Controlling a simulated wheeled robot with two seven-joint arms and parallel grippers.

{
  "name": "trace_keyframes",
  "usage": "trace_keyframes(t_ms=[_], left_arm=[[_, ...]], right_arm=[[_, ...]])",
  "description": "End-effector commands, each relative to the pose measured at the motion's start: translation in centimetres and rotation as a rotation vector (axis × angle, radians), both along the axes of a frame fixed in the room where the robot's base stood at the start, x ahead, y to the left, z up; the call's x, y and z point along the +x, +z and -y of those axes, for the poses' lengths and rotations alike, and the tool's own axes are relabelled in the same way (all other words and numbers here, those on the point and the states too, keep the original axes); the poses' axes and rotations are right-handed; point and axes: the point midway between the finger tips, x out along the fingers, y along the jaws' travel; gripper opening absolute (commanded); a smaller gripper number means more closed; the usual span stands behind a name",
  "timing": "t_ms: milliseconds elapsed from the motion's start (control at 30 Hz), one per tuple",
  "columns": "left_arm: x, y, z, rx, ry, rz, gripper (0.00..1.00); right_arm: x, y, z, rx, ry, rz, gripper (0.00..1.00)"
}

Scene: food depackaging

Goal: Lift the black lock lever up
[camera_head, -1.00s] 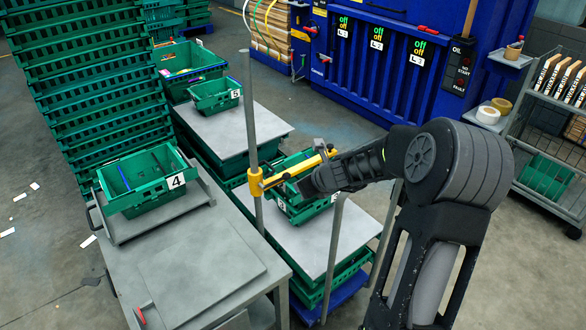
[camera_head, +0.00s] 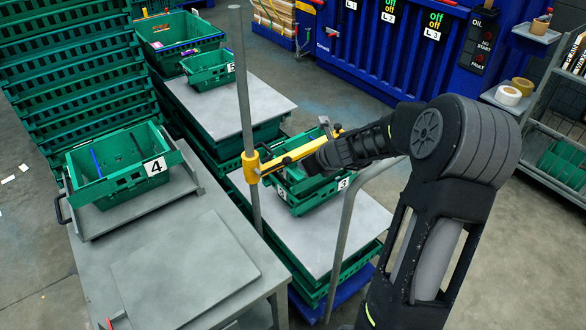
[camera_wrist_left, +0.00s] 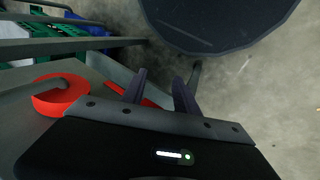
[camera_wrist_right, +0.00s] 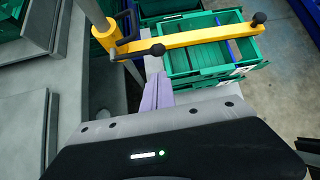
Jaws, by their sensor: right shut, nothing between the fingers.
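A yellow bar (camera_head: 292,157) is clamped by a yellow collar (camera_head: 251,167) around an upright grey pole. In the head view the right wrist hides part of the bar. My left gripper (camera_wrist_left: 160,76) is open and empty, seen only in the left wrist view.
Crate 4 (camera_head: 112,185) stands on a grey workbench (camera_head: 185,265) at left. Another green crate (camera_head: 310,200) sits under the bar on a grey-topped stack. A red ring-like object (camera_wrist_left: 58,96) lies near my left gripper. Blue machinery (camera_head: 400,65) stands behind.

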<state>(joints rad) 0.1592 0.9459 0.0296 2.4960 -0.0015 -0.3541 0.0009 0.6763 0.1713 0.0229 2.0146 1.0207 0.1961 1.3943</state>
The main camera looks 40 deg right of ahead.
Motion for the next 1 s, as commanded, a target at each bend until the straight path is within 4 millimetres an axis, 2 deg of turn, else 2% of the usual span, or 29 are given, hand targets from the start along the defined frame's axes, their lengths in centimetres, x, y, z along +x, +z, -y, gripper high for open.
trace_keyframes(t_ms=[267, 700, 1000], left_arm=[[0.0, -0.4, 0.0, 0.0, 0.0, 0.0, 0.36], [0.0, -1.2, 0.0, 0.0, 0.0, 0.001, 0.36], [0.0, -1.2, 0.0, 0.0, 0.0, 0.001, 0.36]], right_arm=[[0.7, -1.0, 0.1, 0.0, 0.0, -0.002, 0.0], [5.5, -5.9, 0.6, 0.002, -0.001, -0.002, 0.0], [6.9, -7.2, 0.8, 0.0, 0.0, -0.001, 0.0]])
